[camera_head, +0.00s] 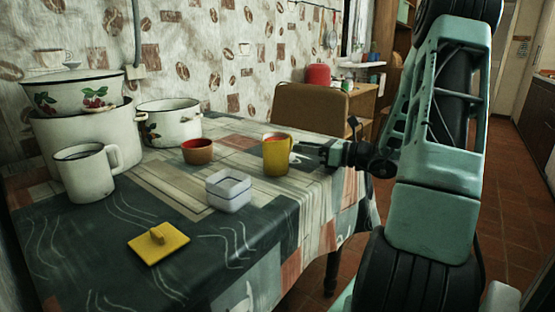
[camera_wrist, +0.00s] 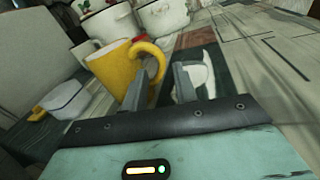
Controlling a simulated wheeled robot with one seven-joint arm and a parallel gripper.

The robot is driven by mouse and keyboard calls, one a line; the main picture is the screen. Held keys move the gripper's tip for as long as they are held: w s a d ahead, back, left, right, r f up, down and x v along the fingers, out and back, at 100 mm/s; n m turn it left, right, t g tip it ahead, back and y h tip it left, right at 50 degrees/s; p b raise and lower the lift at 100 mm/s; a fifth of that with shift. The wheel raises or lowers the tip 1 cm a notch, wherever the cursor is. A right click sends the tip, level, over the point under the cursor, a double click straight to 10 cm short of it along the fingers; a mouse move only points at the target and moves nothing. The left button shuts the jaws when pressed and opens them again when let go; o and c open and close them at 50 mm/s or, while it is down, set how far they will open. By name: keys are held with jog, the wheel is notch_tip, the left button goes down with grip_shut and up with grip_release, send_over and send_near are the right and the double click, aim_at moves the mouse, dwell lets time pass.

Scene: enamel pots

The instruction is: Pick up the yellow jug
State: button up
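The yellow jug (camera_head: 277,157) stands upright near the right edge of the table. In the wrist view the jug (camera_wrist: 113,68) appears just ahead of my gripper, with its curved handle toward me. My gripper (camera_head: 304,150) reaches in from the right at about jug height, close to the handle side. In the wrist view its two fingers (camera_wrist: 161,83) are apart. The left finger overlaps the jug and handle, and part of the handle shows in the gap. Whether a finger touches the handle, I cannot tell. The jug's far side is hidden in the wrist view.
A red-brown bowl (camera_head: 197,151), a pale square dish (camera_head: 229,190) and a yellow lid (camera_head: 158,243) share the table. A white mug (camera_head: 86,172) and white pots (camera_head: 169,123) stand left. A chair (camera_head: 311,108) stands behind.

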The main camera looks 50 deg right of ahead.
jog(key=x, duration=0.1)
jog(key=b+x, duration=0.1)
jog(key=x, duration=0.2)
jog(key=shift+f, duration=0.25)
jog(key=shift+w+r, duration=0.1)
jog(key=shift+w, duration=0.35)
grip_shut()
